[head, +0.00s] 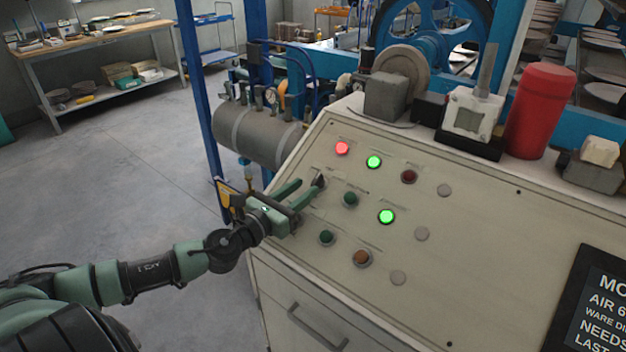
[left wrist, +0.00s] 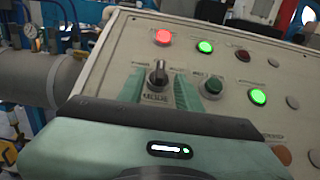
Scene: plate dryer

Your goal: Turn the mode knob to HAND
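The mode knob (head: 319,180) is a dark selector knob on the left part of the sloped cream control panel (head: 480,240). In the left wrist view the knob (left wrist: 157,76) has a light grey pointer standing roughly upright, with a small label plate below it. The label lettering is too small to read. My left gripper (head: 304,188) reaches in from the left with its green fingers apart. In the left wrist view, the fingers (left wrist: 150,92) lie on either side below the knob. Contact with the knob cannot be told. My right gripper is not in view.
Around the knob are a lit red lamp (head: 342,148), lit green lamps (head: 374,162) (head: 386,216), a dark green button (head: 351,199) and another green button (head: 326,237) below. A red cylinder (head: 540,110) stands on the cabinet top. A grey tank (head: 258,135) is behind the panel's left edge.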

